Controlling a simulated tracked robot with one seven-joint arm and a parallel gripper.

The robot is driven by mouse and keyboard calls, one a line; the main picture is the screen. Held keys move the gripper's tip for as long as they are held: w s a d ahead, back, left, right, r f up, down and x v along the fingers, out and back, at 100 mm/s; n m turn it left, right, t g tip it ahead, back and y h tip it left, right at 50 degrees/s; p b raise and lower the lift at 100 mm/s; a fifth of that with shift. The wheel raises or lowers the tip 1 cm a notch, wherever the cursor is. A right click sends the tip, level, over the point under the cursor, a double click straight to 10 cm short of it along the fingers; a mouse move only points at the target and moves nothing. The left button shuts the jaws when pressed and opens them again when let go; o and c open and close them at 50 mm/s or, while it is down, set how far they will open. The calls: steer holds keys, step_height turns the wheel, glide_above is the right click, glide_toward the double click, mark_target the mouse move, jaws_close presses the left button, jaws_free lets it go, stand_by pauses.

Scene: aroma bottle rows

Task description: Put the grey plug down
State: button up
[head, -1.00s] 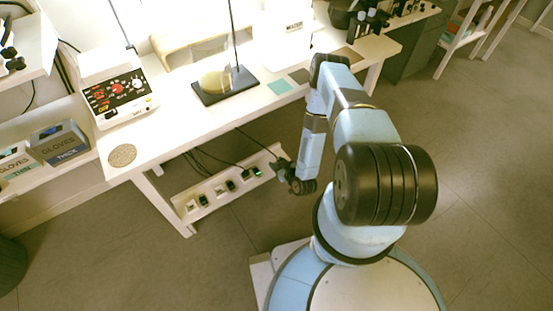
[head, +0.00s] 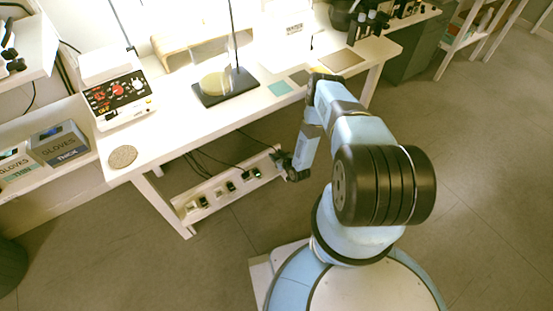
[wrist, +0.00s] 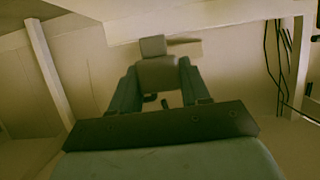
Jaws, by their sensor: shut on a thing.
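My gripper (wrist: 160,74) is shut on the grey plug (wrist: 160,76), which sits between the two dark fingers in the wrist view. A smaller grey block (wrist: 152,46) shows just beyond it; I cannot tell whether it is part of the plug. In the head view my gripper (head: 278,160) is low, by the right end of the pale socket board (head: 212,208) under the bench. The plug cannot be made out there. Whether the plug touches any surface is unclear.
Several plugs and sockets sit along the board, one with a green light (head: 257,173). Dark cables (head: 205,162) hang behind it, also at right in the wrist view (wrist: 283,60). The white bench (head: 190,128) overhangs the board, with a leg (head: 163,207) at left. Floor in front is open.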

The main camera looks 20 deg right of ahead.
steer(key=shift+w+d+f, duration=0.1)
steer(key=shift+w+f, duration=0.35)
steer(key=shift+f, duration=1.6)
steer(key=o, duration=1.1)
steer(key=shift+f, duration=0.1)
steer(key=shift+c, duration=0.2)
steer(key=v, duration=1.2)
